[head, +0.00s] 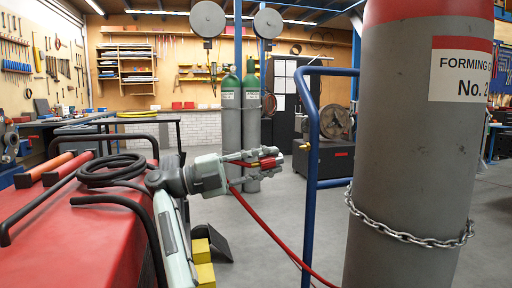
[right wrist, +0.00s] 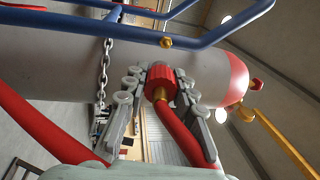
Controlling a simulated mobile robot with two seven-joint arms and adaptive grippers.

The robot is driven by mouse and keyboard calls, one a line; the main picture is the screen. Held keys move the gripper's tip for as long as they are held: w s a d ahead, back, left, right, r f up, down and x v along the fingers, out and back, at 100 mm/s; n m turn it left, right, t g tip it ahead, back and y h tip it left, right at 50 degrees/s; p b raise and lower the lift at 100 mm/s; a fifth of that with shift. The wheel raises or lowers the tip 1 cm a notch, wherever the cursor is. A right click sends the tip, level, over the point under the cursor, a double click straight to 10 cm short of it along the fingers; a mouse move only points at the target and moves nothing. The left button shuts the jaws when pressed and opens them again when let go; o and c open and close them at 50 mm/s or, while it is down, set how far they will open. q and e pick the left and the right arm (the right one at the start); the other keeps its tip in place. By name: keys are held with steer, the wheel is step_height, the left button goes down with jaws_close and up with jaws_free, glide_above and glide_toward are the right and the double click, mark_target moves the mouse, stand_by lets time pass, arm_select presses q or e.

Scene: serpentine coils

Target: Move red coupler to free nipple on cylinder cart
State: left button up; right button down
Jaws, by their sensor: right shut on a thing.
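My right gripper (head: 268,160) is shut on the red coupler (head: 266,163) in the head view, held in the air left of the cart's blue frame (head: 311,185). The coupler (right wrist: 160,76) also sits between the fingers in the right wrist view, with its red hose (right wrist: 178,127) trailing toward the camera. A small brass fitting (right wrist: 166,42) shows at the cart's blue rail, beyond the coupler and apart from it. In the head view a small metal fitting (head: 305,147) is at the blue post. The grey cylinder (head: 405,150) stands upright. My left gripper is not in view.
A chain (head: 400,235) crosses the cylinder. The red hose (head: 270,228) hangs down toward the cart's base. A red cabinet top (head: 70,235) with a coiled black cable (head: 112,170) is at left. Green cylinders (head: 231,125) stand behind. Grey floor is open between.

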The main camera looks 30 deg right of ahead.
mark_target(300, 147)
steer(key=shift+w+a+r+n+t+y, duration=0.2)
steer(key=shift+w+r+t+y, duration=0.25)
steer(key=shift+r, duration=0.15)
steer(key=shift+w+a+r+n+t+y, duration=0.1)
steer(key=shift+w+a+r+t+y, duration=0.1)
steer(key=shift+w+r+t+y, duration=0.3)
steer(key=shift+s+d+r, duration=0.1)
steer(key=shift+r, duration=0.05)
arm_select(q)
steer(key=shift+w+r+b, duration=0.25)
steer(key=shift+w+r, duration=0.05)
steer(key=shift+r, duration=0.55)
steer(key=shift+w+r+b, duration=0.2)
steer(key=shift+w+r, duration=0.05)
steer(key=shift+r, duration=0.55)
arm_select(e)
steer(key=shift+x, duration=2.25)
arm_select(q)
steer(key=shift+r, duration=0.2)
arm_select(e)
steer(key=shift+s, duration=0.1)
steer(key=shift+d, duration=0.2)
arm_select(q)
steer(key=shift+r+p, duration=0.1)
steer(key=shift+p, duration=0.2)
arm_select(e)
steer(key=shift+x, duration=0.85)
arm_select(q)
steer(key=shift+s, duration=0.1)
